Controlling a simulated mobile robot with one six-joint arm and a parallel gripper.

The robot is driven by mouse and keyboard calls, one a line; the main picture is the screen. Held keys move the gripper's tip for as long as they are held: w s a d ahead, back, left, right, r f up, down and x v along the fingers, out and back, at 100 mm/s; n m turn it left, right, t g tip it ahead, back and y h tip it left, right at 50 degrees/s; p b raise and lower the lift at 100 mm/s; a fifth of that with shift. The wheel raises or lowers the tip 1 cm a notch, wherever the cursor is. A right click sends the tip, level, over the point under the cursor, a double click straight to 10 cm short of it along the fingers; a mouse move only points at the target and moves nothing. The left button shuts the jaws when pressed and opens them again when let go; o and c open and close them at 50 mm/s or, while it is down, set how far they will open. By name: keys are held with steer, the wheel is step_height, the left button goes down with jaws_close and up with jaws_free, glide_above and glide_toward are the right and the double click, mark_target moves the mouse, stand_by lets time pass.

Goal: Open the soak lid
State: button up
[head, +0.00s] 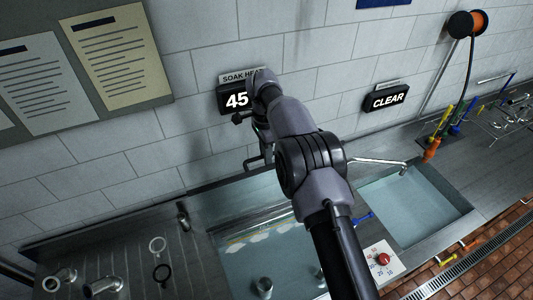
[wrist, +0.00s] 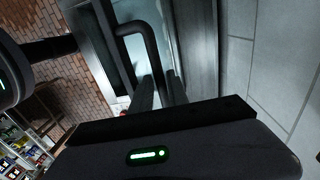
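My gripper (head: 258,158) hangs fingers down by the wall at the back edge of the soak basin (head: 262,275). A pale panel (head: 240,198), which looks like the soak lid, lies at the back of that basin; its tilt is unclear. In the wrist view a dark bent bar (wrist: 150,42), seemingly a handle, stands in front of a pale glassy surface (wrist: 163,15). The bar's lower end reaches my gripper's fingers (wrist: 157,92). Whether they touch or grip it is unclear. My arm hides part of the basin in the head view.
Metal fittings and rings (head: 162,272) lie on the left drainboard.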

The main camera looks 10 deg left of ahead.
steer(key=shift+o, duration=0.8)
steer(key=shift+w+a, duration=0.1)
steer(key=shift+w, duration=0.1)
steer(key=shift+r, duration=0.15)
step_height(320, 180, up, 7)
steer(key=p, duration=0.1)
steer(key=shift+w+a+r, duration=0.15)
